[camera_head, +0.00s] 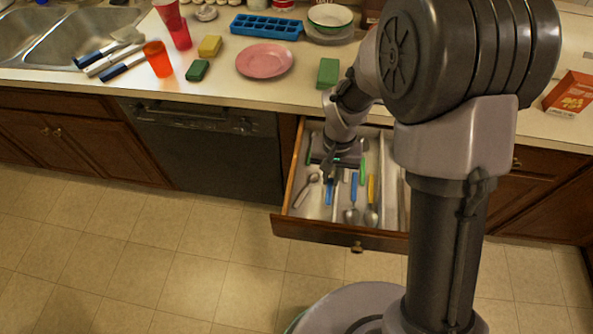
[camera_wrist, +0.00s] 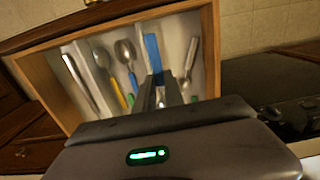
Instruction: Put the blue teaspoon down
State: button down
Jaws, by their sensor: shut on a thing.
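My gripper (camera_head: 331,176) is low over the open drawer (camera_head: 318,231). It is shut on the blue teaspoon (camera_head: 329,191), whose blue handle shows below the fingers. In the wrist view, the blue handle (camera_wrist: 152,50) extends beyond my fingertips (camera_wrist: 159,88).
The drawer also holds a yellow-handled spoon (camera_head: 372,194), a grey spoon (camera_head: 308,187) at left and green-handled cutlery. On the counter above are a pink plate (camera_head: 265,60), a green block (camera_head: 328,73), sponges, cups and a blue ice tray (camera_head: 267,26).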

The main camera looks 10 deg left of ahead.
aim_at(320, 203)
jog(key=f+b, duration=0.1)
jog(key=f, duration=0.2)
jog(key=a+f+b, duration=0.1)
jog(key=f+b, duration=0.1)
jog(key=f, duration=0.2)
jog(key=f+b, duration=0.1)
jog(key=f, duration=0.3)
jog(key=shift+s+a+f, duration=0.15)
jog(key=shift+a+f, duration=0.1)
jog(key=shift+a, duration=0.05)
jog(key=shift+r, duration=0.15)
jog(key=c, duration=1.4)
grip_release()
jog(key=shift+b, duration=0.3)
jog(key=shift+c, duration=0.2)
